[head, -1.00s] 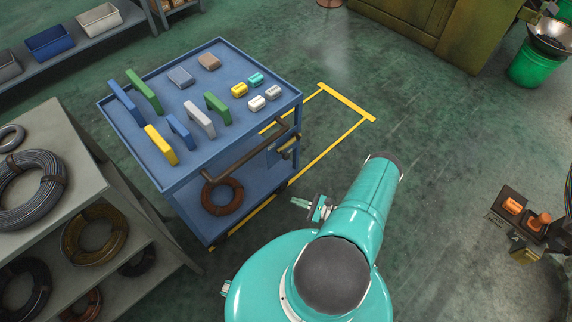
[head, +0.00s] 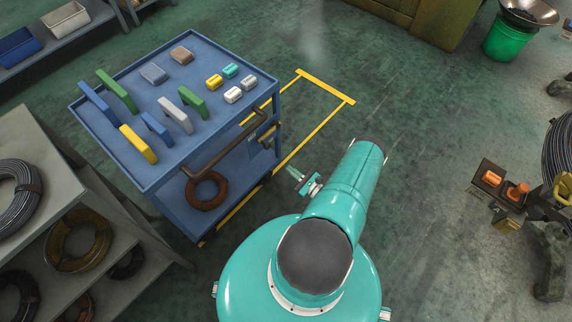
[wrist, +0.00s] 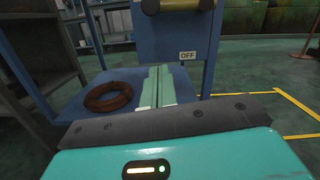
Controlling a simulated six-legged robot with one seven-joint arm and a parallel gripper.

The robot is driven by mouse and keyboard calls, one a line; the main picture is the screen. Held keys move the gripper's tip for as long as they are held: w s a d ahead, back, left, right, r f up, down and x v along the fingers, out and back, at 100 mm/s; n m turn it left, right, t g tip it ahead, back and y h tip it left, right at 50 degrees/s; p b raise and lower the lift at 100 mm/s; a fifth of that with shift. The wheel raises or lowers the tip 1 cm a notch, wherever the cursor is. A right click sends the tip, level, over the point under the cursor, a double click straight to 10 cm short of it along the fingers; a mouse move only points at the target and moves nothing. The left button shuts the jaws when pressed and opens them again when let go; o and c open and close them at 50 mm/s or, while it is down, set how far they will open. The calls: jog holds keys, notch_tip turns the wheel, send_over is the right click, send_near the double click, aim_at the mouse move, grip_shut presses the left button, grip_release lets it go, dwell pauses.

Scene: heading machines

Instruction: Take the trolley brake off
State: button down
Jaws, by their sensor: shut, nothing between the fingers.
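The blue trolley (head: 160,180) stands left of my gripper in the head view, with a dark push handle (head: 225,145) on its near side. A small panel with a brass-coloured brake lever (head: 268,133) is on its side. In the wrist view, part of the brass lever (wrist: 150,7) shows at the top edge, above an OFF label (wrist: 187,56); the rest is cut off. My gripper (head: 295,173) is shut and empty, a little apart from the trolley. In the wrist view its pale green fingers (wrist: 157,80) lie together, below the lever in the picture.
Coloured blocks lie on the trolley top, and a brown coil (head: 207,190) on its lower shelf. A grey rack (head: 75,175) of wire coils stands close at left. Yellow floor lines (head: 325,87) run beside the trolley.

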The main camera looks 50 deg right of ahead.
jog(key=w+a+r, duration=0.1)
jog(key=w+r, duration=0.4)
jog(key=w, duration=0.4)
jog(key=shift+a+r+m, duration=0.15)
jog(key=shift+r+m, duration=0.35)
jog(key=shift+m, duration=0.2)
notch_tip(320, 180, up, 9)
jog(key=d+m+h, duration=0.2)
jog(key=m, duration=0.9)
jog(key=shift+d, duration=0.25)
jog(key=shift+d+r, duration=0.1)
jog(key=shift+r, duration=0.05)
dwell(0.3)
